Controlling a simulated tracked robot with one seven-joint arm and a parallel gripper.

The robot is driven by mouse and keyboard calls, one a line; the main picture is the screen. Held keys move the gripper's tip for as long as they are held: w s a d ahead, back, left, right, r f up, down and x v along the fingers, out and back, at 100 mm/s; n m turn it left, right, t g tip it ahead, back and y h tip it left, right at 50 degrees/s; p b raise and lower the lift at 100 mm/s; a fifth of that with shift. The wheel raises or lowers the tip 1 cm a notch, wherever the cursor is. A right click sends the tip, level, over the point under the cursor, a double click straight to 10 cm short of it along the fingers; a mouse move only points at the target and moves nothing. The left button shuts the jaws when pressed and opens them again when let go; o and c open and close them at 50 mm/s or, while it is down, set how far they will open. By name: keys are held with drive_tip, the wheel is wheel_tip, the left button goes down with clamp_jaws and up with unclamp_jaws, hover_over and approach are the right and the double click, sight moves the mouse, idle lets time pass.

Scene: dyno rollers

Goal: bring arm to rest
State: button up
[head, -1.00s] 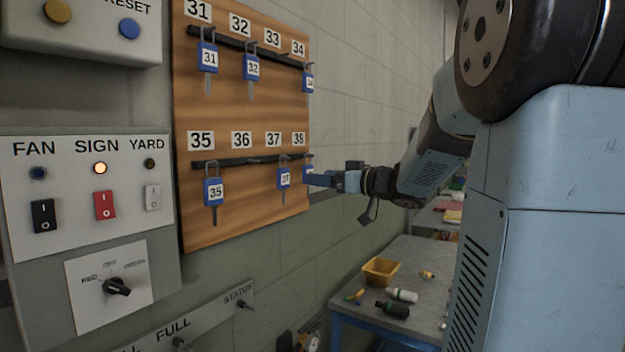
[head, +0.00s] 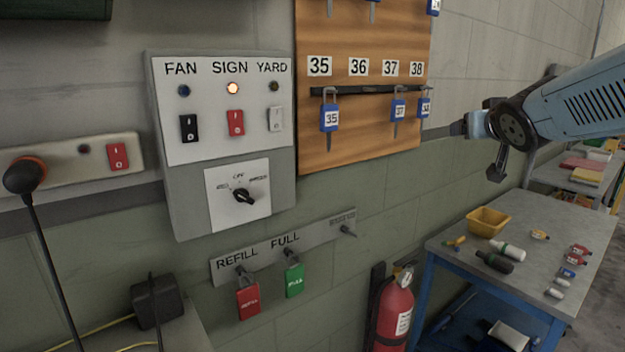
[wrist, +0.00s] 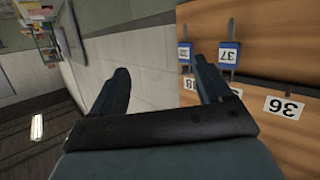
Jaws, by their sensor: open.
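My gripper (wrist: 160,92) is open and empty in the wrist view, its two dark fingers apart. In the head view my gripper (head: 462,126) is at the right, beside the right edge of the wooden lock board (head: 345,150) and apart from it.
A switch panel (head: 275,180) with a lit SIGN lamp is left of the board. Red (head: 248,302) and green (head: 294,281) tags hang below.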

drive_tip(key=s+a+f+g+y, duration=0.1)
drive_tip(key=s+a+f+g, duration=0.3)
drive_tip(key=s, duration=0.6)
drive_tip(key=s+a+f+g+y, duration=0.1)
drive_tip(key=s+a+f+g, duration=0.4)
drive_tip(key=s+f, duration=0.4)
drive_tip(key=shift+s+a+f+n, duration=0.25)
drive_tip(key=shift+s+a+n, duration=0.15)
drive_tip(key=shift+s+a, duration=0.3)
idle(0.9)
drive_tip(key=shift+c, duration=0.3)
